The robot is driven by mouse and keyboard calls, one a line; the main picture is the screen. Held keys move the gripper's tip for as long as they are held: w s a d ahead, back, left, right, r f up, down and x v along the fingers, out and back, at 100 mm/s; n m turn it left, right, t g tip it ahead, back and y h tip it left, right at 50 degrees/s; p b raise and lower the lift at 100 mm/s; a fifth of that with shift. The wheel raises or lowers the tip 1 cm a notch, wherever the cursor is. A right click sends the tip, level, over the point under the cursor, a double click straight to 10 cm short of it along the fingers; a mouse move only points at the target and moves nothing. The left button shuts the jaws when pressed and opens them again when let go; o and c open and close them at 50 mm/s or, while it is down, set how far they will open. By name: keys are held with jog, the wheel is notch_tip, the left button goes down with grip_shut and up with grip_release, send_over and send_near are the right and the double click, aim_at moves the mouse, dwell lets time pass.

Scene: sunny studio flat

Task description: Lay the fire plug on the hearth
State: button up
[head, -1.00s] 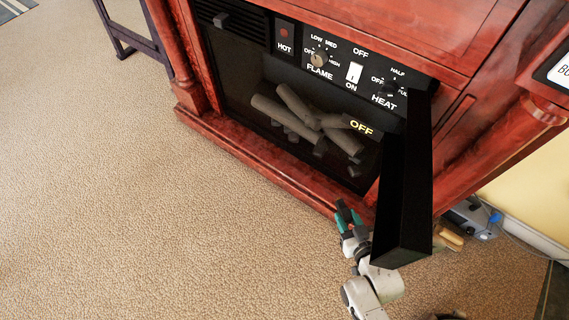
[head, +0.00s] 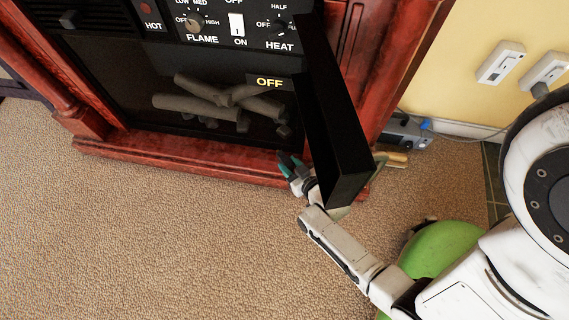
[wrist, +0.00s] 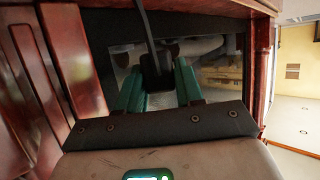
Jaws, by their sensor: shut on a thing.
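The fire plug (wrist: 155,76) is a dark block with a black cord rising from it, in the wrist view. My gripper (wrist: 158,88) has its green fingers closed on either side of it. In the head view, my gripper (head: 290,163) is at the front edge of the red wooden hearth (head: 190,165), below the fireplace's dark opening. The plug cannot be made out in the head view. Whether it touches the hearth cannot be told.
A black open door panel (head: 345,150) juts out just right of my gripper. A wall outlet (head: 502,62) is on the yellow wall. A grey device (head: 405,130) and a wooden-handled tool (head: 392,160) lie right of the fireplace. The carpet (head: 150,245) in front is clear.

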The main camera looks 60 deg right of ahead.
aim_at(286, 164)
jog(key=w+f, duration=0.1)
jog(key=d+f+b, duration=0.1)
jog(key=w+f+b, duration=0.1)
jog(key=f, duration=0.1)
jog(key=shift+w+d, duration=0.35)
jog(key=shift+d, duration=0.05)
jog(key=f+b, duration=0.2)
jog(key=f, duration=0.1)
jog(key=shift+w+d+f, duration=0.1)
jog(key=shift+w+f, duration=0.1)
jog(key=shift+f, duration=0.05)
jog(key=o, duration=1)
